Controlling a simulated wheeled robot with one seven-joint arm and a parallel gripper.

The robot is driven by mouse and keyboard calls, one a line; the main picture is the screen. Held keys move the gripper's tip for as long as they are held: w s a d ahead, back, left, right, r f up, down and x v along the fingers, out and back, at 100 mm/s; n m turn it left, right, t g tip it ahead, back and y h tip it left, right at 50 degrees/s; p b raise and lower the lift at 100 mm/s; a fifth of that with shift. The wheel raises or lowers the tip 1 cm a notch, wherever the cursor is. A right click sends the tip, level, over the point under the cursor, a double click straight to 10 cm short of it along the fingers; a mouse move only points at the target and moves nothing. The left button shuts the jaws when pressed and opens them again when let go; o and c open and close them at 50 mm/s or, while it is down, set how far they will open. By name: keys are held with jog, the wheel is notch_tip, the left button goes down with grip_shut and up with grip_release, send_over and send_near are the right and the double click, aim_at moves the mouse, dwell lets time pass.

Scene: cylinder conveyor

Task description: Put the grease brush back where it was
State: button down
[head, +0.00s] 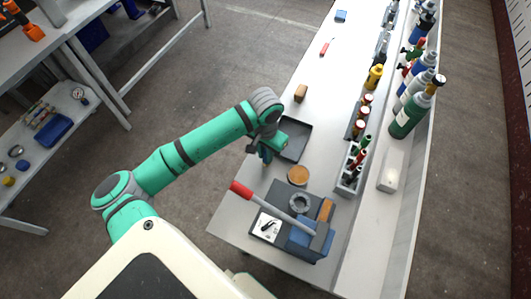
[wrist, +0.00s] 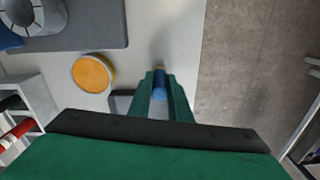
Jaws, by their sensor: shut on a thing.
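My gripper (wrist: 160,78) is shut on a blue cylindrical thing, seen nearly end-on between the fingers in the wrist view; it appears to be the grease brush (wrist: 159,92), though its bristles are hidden. In the head view my gripper (head: 266,152) is over the near-left side of the table (head: 240,208), beside a dark square tray (head: 297,150). A round tin with an orange-brown top (head: 298,175) stands to the right of the gripper; it also shows left of the fingers in the wrist view (wrist: 93,72).
A dark grey fixture (head: 268,226) with a red-handled lever (head: 240,188) is at the table's near end. Large gas cylinders (head: 410,115) line the far right.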

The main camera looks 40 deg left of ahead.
jog(key=shift+f, duration=0.15)
jog(key=c, duration=1.6)
grip_release()
jog(key=shift+s+a, duration=0.2)
jog(key=shift+c, duration=0.2)
jog(key=shift+w+d, duration=0.1)
jog(key=shift+d, duration=0.15)
notch_tip(320, 180, up, 12)
jog(key=shift+r, duration=0.2)
jog(key=shift+a, duration=0.2)
jog(key=shift+d, duration=0.15)
